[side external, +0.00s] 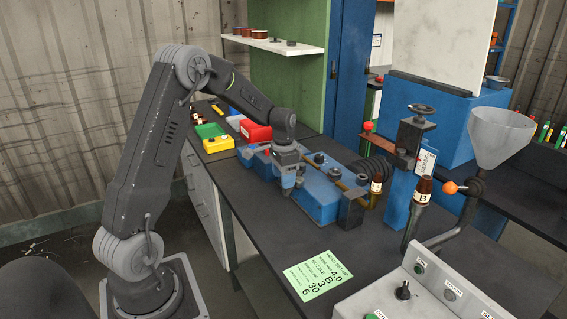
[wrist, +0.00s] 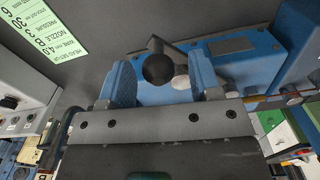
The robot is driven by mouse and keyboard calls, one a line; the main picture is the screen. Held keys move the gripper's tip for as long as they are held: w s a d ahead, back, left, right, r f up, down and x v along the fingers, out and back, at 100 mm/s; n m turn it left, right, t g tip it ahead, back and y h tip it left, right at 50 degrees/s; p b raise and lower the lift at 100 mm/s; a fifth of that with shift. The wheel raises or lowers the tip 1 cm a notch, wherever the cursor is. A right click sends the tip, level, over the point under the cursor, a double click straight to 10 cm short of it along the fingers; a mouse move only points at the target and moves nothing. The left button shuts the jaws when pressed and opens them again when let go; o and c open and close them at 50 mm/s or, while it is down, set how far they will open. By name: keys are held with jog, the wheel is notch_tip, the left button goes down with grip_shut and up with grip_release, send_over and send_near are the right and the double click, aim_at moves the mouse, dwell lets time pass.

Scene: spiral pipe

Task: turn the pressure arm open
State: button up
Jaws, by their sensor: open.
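A lever with a dark ball knob (wrist: 158,68), which looks like the pressure arm, shows between my fingers in the wrist view. It stands at the side of a blue machine block (wrist: 240,60). My gripper (wrist: 160,78) is open, with one blue finger on each side of the knob; I cannot tell whether either touches it. In the side view my gripper (side external: 288,190) points down in front of the long blue machine (side external: 318,200), and the knob is hidden there.
A green setup card (side external: 319,275) lies on the dark bench (side external: 265,240). A blue post with a handwheel (side external: 422,109), a funnel (side external: 495,135) and a control box (side external: 430,290) stand to the right. Red, yellow and green bins (side external: 218,142) sit behind left.

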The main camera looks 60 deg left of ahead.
notch_tip(320, 180, up, 14)
jog(key=shift+f, duration=0.25)
dwell(0.4)
jog(key=s+d+r+t, duration=0.1)
jog(key=s+d+r, duration=0.25)
jog(key=d, duration=0.35)
jog(key=s+d+r+t, duration=0.1)
jog(key=s+d+r, duration=0.1)
jog(key=s+d, duration=0.35)
jog(key=s+d+f+n+t, duration=0.1)
jog(key=s+d+f+t, duration=0.2)
jog(key=s+d, duration=0.8)
jog(key=shift+s+d+t, duration=0.3)
jog(key=shift+s+d, duration=0.1)
jog(key=shift+s, duration=0.05)
